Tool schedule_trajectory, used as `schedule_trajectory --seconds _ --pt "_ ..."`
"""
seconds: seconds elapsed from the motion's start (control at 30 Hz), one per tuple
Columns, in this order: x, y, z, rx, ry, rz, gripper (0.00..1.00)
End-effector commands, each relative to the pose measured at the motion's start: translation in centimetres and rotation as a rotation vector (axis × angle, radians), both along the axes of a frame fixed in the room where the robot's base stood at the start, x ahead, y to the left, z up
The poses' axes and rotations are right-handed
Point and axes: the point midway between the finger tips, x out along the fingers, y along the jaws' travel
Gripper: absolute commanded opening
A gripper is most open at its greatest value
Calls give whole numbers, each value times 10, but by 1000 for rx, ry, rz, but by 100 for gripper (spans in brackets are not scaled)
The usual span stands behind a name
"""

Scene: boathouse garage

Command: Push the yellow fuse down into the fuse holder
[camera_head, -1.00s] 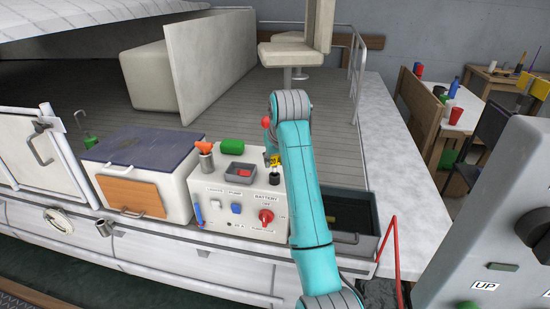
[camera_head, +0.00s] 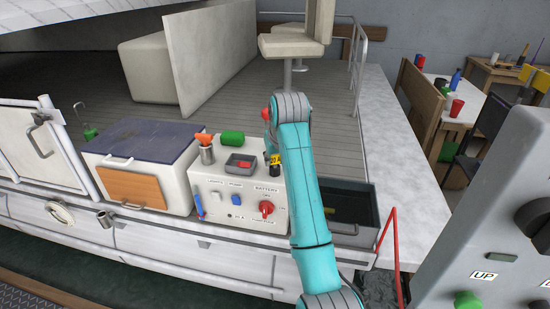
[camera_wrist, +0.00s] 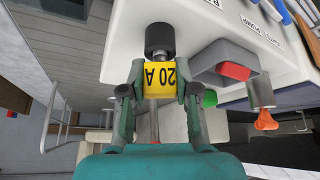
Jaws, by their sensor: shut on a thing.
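The yellow fuse, marked 20 A (camera_wrist: 160,80), is between the two fingers of my gripper (camera_wrist: 157,82) in the wrist view. My gripper is shut on it. The black round fuse holder (camera_wrist: 159,38) is straight beyond the fuse, on the white panel box. A short metal part shows between the yellow body and the black holder. The two are in line, but I cannot tell how deep the metal end sits. In the head view, a bit of the yellow fuse (camera_head: 276,159) shows beside my arm, which hides most of the gripper and holder.
The white panel box (camera_head: 215,188) carries a grey tray (camera_head: 230,167) with a red piece (camera_wrist: 235,71), a green object (camera_head: 232,138) and a metal cup (camera_head: 207,155) with an orange-topped item. A red switch knob (camera_head: 266,208) is on its front. An open grey bin (camera_head: 365,232) stands to the right.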

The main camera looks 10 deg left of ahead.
Motion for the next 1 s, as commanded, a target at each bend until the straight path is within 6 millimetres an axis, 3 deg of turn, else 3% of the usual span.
schedule_trajectory --seconds 0.97,1.0 --pt "-1 -1 -19 -6 13 -1 0" --pt "-1 -1 -19 -6 13 -1 41"
